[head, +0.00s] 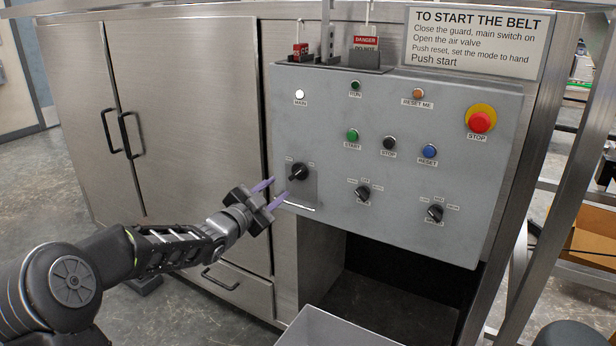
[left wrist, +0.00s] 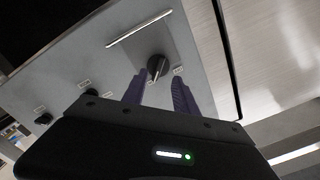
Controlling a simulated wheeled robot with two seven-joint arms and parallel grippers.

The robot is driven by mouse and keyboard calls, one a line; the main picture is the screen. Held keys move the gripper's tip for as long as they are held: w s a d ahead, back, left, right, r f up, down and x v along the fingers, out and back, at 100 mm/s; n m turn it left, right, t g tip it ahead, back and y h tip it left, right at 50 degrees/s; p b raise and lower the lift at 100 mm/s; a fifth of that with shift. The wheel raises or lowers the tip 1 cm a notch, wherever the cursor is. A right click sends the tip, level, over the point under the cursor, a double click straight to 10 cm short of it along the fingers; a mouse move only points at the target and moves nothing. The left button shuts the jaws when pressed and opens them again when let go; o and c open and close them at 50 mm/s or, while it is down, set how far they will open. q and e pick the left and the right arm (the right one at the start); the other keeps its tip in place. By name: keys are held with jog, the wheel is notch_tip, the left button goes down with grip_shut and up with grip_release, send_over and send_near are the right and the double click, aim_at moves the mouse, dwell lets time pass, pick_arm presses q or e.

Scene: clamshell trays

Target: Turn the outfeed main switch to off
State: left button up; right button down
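The main switch (head: 298,172) is a black rotary knob on a plate at the left side of the grey control panel (head: 335,125). It also shows in the left wrist view (left wrist: 157,66), just beyond my fingertips. My left gripper (head: 268,192) has two purple fingers, spread apart with nothing between them. It is just left of and below the knob, apart from it in the head view. The lamp labelled MAIN (head: 299,95) looks white and lit. My right gripper is not in view.
Two smaller selector knobs (head: 362,193) (head: 435,213) and several push buttons are right of the switch. A red stop button (head: 480,121) sits at the upper right. A light handle bar (head: 299,207) lies below the switch. Danger tags (head: 366,42) stand on top.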

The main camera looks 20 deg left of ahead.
aim_at(295, 176)
pick_arm(q)
jog(key=shift+w+d+r+m, duration=0.1)
jog(key=shift+d+r+m, duration=0.15)
jog(key=shift+m, duration=0.45)
jog(key=w, duration=0.5)
jog(key=w+d+p, duration=0.1)
jog(key=w, duration=0.1)
jog(key=shift+w, duration=0.35)
grip_shut()
